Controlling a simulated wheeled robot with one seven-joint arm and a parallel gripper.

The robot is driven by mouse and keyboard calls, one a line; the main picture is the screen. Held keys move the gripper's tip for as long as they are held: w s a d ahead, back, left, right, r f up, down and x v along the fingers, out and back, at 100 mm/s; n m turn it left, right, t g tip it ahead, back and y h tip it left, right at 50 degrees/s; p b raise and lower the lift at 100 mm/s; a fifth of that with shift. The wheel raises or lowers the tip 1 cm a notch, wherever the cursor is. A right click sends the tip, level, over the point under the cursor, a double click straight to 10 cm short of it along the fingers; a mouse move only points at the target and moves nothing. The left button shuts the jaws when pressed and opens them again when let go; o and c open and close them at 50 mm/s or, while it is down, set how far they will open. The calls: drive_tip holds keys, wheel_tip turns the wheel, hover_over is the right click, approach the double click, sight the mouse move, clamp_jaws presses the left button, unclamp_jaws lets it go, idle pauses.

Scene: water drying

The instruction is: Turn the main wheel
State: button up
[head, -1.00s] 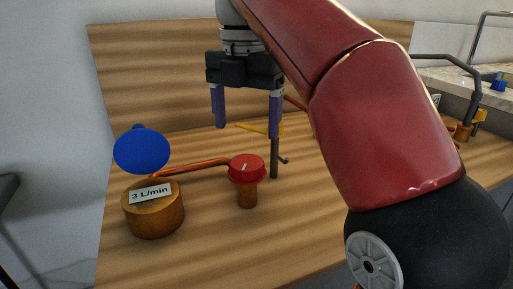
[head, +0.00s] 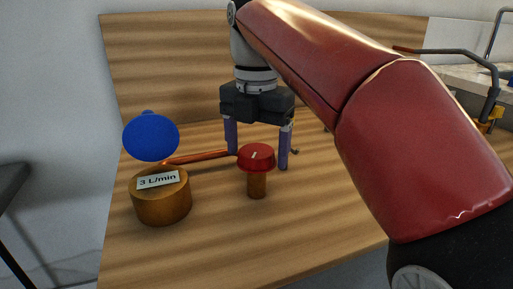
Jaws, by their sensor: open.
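A red round knob (head: 256,156) with a white mark on top stands on a short brass stem at the centre of the wooden board. A larger blue wheel (head: 151,137) stands to its left; I cannot tell which of the two is the main wheel. My gripper (head: 258,161) points down with its two purple fingers apart. In the picture one finger shows on each side of the red knob, with the gripper body above and seemingly behind it. I cannot tell whether the fingers touch the knob. Nothing shows held between them.
A brass cylinder (head: 161,198) labelled "3 L/min" stands below the blue wheel. A copper pipe (head: 200,157) runs from there toward the red knob. My red arm covers much of the right side. The board's front is bare. A sink area with a faucet (head: 490,105) is at right.

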drive_tip(key=c, duration=1)
drive_tip(key=shift+m+p, duration=0.3)
